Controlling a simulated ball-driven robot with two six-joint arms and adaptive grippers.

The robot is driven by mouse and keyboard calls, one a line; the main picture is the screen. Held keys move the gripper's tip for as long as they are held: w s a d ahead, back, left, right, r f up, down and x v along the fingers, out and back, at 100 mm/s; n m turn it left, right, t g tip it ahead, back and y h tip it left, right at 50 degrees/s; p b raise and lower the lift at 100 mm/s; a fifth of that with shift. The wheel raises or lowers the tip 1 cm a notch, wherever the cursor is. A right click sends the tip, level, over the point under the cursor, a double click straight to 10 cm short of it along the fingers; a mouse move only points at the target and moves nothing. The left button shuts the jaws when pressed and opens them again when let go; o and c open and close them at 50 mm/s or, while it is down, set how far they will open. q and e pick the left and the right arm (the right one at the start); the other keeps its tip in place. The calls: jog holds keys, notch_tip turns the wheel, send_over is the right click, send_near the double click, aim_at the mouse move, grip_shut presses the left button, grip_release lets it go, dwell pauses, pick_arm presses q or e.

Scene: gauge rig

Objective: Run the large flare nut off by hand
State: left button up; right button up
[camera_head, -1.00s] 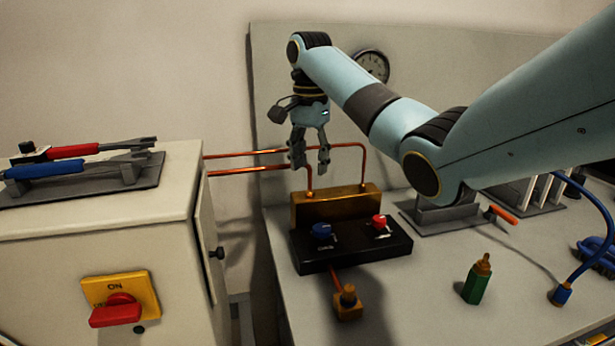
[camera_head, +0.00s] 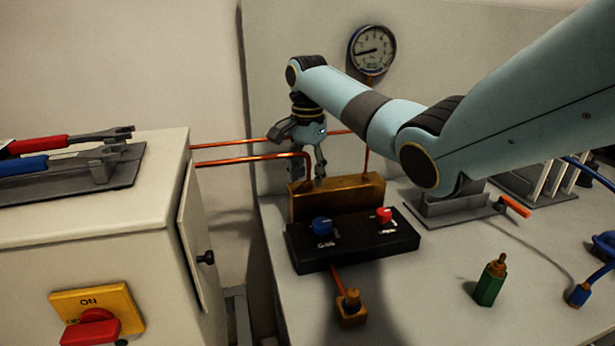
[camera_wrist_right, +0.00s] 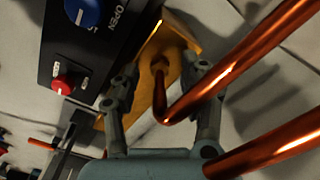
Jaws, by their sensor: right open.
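My right gripper (camera_head: 314,174) is open, pointing down at the left part of the brass block (camera_head: 358,192) behind the black valve panel. In the right wrist view the open fingers (camera_wrist_right: 164,72) stand on either side of a bent copper pipe (camera_wrist_right: 185,106). The pipe runs down to a small copper-coloured fitting (camera_wrist_right: 160,63) on the brass block (camera_wrist_right: 176,29). This may be a flare nut, but its size and shape are hard to tell. The fingers do not visibly close on anything. In the head view the fingers hide the fitting. My left gripper is not in view.
The black panel (camera_head: 352,246) carries a blue knob (camera_head: 321,226) and a red knob (camera_head: 384,214). Two copper pipes run left toward a cabinet (camera_head: 100,222) with wrenches (camera_head: 75,142) on top. A gauge (camera_head: 372,50) is on the back wall.

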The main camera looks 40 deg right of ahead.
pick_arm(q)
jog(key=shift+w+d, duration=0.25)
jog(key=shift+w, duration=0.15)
pick_arm(e)
jog(key=shift+f, duration=0.45)
jog(key=shift+c, duration=0.4)
grip_shut()
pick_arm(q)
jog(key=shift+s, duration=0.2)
